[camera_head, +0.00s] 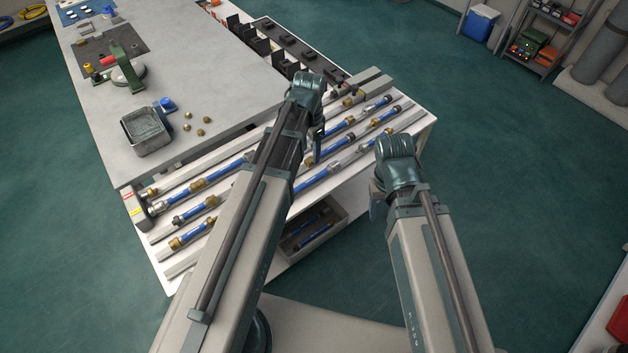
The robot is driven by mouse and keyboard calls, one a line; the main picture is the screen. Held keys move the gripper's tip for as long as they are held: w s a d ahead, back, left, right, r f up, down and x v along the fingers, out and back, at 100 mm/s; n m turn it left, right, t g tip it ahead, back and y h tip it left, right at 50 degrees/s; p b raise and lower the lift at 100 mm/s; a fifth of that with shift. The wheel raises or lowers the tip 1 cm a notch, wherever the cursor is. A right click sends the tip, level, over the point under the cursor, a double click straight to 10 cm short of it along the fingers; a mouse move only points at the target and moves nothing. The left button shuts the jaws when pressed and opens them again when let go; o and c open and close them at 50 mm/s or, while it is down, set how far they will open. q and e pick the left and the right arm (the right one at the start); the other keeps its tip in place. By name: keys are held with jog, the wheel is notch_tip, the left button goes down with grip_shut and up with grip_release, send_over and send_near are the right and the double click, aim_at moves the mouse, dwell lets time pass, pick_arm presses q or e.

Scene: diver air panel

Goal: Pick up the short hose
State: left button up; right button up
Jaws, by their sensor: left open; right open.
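Several blue hoses with metal end fittings lie in the slanted white rack. One short-looking hose (194,235) lies at the rack's front left, and another (377,104) lies at its far right. I cannot tell for sure which is the short hose, as my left arm hides parts of several hoses. My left gripper (318,142) points down over the middle of the rack, mostly hidden behind its wrist, open and apparently empty. My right gripper (376,205) hangs just off the rack's right front edge, mostly hidden by its wrist, open and apparently empty.
The white rack (160,252) adjoins a grey workbench (215,75). A metal bin (146,131), several brass fittings (187,127) and a green fixture (128,66) stand on the bench. A grey bin (338,225) with blue hoses sits below the rack.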

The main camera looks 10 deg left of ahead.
pick_arm(q)
jog(key=b, duration=0.7)
send_over(310, 180)
jog(key=f, duration=0.8)
jog(key=shift+w, duration=0.4)
jog(key=shift+r, duration=0.1)
jog(key=f+b, duration=0.5)
jog(key=shift+s+f, duration=0.2)
jog(key=shift+s, duration=0.2)
jog(key=shift+r, duration=0.1)
grip_shut()
